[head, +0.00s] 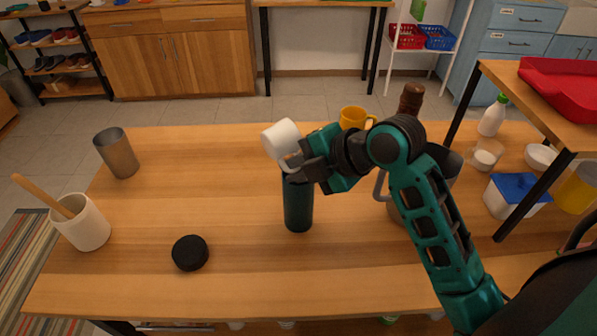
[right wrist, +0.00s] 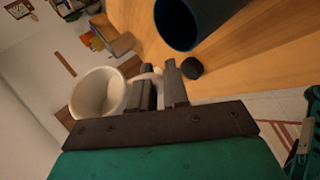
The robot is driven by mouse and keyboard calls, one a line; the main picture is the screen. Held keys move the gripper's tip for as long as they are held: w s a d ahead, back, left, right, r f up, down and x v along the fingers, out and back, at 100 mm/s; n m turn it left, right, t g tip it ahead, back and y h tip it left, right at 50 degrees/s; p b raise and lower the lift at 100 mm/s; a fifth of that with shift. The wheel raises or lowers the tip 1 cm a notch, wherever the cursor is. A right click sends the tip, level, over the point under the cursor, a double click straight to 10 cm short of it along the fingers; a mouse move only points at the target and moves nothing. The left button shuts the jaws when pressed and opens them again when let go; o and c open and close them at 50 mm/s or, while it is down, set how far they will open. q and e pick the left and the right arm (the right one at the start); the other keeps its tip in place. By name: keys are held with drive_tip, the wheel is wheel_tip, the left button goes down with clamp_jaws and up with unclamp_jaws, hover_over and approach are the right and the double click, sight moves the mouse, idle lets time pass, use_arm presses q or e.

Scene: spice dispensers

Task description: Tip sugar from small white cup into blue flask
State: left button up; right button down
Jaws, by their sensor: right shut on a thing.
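A small white cup (head: 281,138) is held in the air by my right gripper (head: 294,164), which is shut on its handle. The cup is tilted, just above and to the left of the blue flask's top in the head view. The blue flask (head: 298,207) stands upright on the table, partly hidden by the gripper. In the right wrist view the white cup (right wrist: 98,93) shows its inside, and no sugar can be made out. The open mouth of the blue flask (right wrist: 176,24) is apart from the cup there. My left gripper is not in view.
A round black lid (head: 190,253) lies on the wooden table (head: 235,280). A metal tumbler (head: 117,153) and a white crock (head: 84,227) with a wooden utensil stand at left. A yellow mug (head: 353,118) and a metal pitcher (head: 395,210) stand near my right arm.

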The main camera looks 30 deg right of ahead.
drive_tip(key=shift+a+y, duration=0.1)
drive_tip(key=shift+y, duration=0.3)
drive_tip(key=shift+a+r+m+y, duration=0.15)
drive_tip(key=shift+r+m+y, duration=0.1)
drive_tip(key=shift+m+y, duration=0.4)
idle(0.9)
drive_tip(key=shift+a+f+m+y+b, duration=0.15)
drive_tip(key=shift+f+m+y+b, duration=0.2)
drive_tip(key=shift+f+y+b, duration=0.65)
idle(0.5)
drive_tip(key=shift+f+m+t+y+b, duration=0.25)
drive_tip(key=shift+m+y+b, duration=0.2)
drive_tip(key=shift+b, duration=0.95)
drive_tip(key=shift+a+r+m+t+y+b, duration=0.15)
drive_tip(key=shift+r+m+t+y+b, duration=0.15)
drive_tip(key=shift+y+b, duration=0.5)
idle(0.3)
drive_tip(key=shift+f+b, duration=0.1)
drive_tip(key=shift+b, duration=0.25)
drive_tip(key=shift+f+b, duration=0.1)
drive_tip(key=shift+b, duration=0.25)
drive_tip(key=shift+m, duration=0.25)
